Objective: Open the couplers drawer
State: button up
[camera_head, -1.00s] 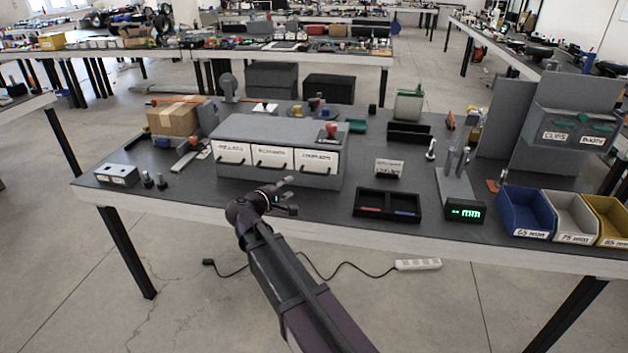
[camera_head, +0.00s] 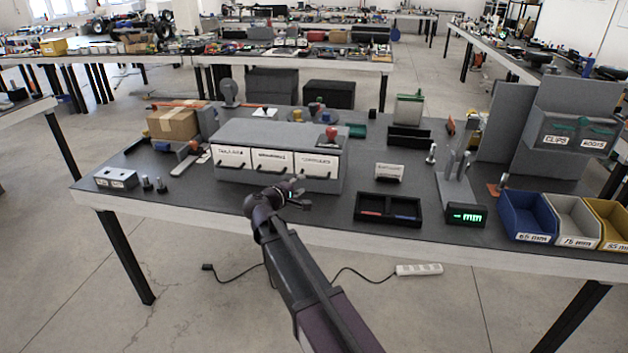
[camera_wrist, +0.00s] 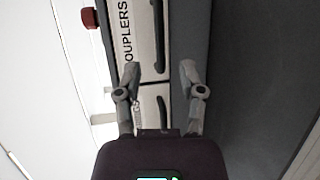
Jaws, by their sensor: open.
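The couplers drawer (camera_head: 318,163) is the right one of three white-fronted drawers in a grey cabinet (camera_head: 270,133). It is shut, with a dark handle along its lower front. In the wrist view the couplers drawer (camera_wrist: 143,35) appears turned sideways at the top, with its dark handle (camera_wrist: 160,38). My gripper (camera_head: 304,194) is in front of the cabinet, low near the table's front edge. In the wrist view my gripper (camera_wrist: 158,70) is open and empty, its fingertips spread to either side of the drawer fronts near the couplers handle's lower end. Contact cannot be told.
A red-knobbed object (camera_head: 331,134) stands on the cabinet top. A grey block with holes (camera_head: 116,178) stands at the left. The table between cabinet and tray is clear.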

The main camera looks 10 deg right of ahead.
aim_at(313, 178)
jog(key=b+x, duration=0.1)
jog(key=x, duration=0.6)
jog(key=shift+w+d, duration=0.25)
jog(key=shift+w, duration=0.05)
jog(key=shift+c, duration=0.2)
grip_shut()
